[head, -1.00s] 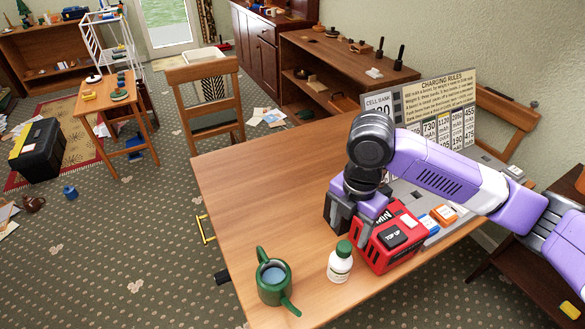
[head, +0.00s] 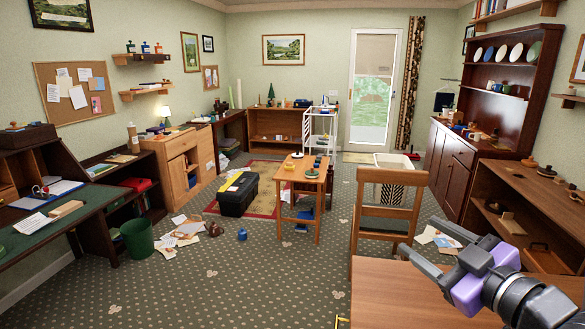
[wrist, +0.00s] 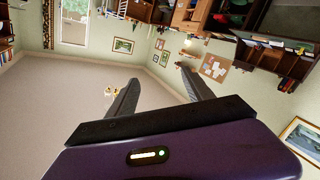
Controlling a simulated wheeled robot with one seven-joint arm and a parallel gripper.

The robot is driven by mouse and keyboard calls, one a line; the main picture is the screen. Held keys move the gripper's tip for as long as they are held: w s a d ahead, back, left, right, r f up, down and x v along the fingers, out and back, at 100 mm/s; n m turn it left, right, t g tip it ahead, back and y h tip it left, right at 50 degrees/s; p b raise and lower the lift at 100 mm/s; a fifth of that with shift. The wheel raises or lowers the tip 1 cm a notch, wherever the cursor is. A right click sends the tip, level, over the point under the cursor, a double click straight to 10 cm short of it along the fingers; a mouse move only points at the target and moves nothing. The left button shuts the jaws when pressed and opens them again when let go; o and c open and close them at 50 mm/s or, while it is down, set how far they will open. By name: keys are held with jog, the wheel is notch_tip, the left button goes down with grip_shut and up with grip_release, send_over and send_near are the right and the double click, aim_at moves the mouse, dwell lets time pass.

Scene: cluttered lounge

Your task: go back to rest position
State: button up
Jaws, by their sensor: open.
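My gripper (head: 418,262) is in the lower right of the head view, raised above the wooden table (head: 385,300). Its two dark fingers are apart and point left, with nothing between them. The rest of my arm runs out of the head view at the right edge.
A wooden chair (head: 388,206) stands at the table's far side. A low brown shelf (head: 535,205) runs along the right wall. A small table (head: 305,172), a black toolbox (head: 238,195) and scattered papers (head: 183,230) occupy the floor ahead. Patterned carpet (head: 250,285) lies open at lower left.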

notch_tip(320, 180, up, 6)
jog(key=s+m+t+h, duration=0.2)
jog(key=m+t, duration=0.3)
jog(key=m, duration=0.1)
jog(key=s+f+m+h, duration=0.4)
jog(key=s+m+h, duration=0.2)
jog(key=m+h, duration=0.15)
jog(key=s+a+f+n+g+y, duration=0.1)
jog(key=s+a+f+g, duration=0.1)
jog(key=s+f, duration=0.6)
jog(key=s+a+f+n+g+y, duration=0.2)
jog(key=s+f, duration=0.5)
jog(key=s, duration=0.7)
jog(key=s+a+f+n+g+y, duration=0.1)
jog(key=s+a+f+g+y, duration=0.1)
jog(key=s+f, duration=0.6)
jog(key=s+a, duration=0.1)
jog(key=s, duration=0.1)
jog(key=shift+s+f+g, duration=0.3)
jog(key=shift+s, duration=0.1)
jog(key=shift+n, duration=0.25)
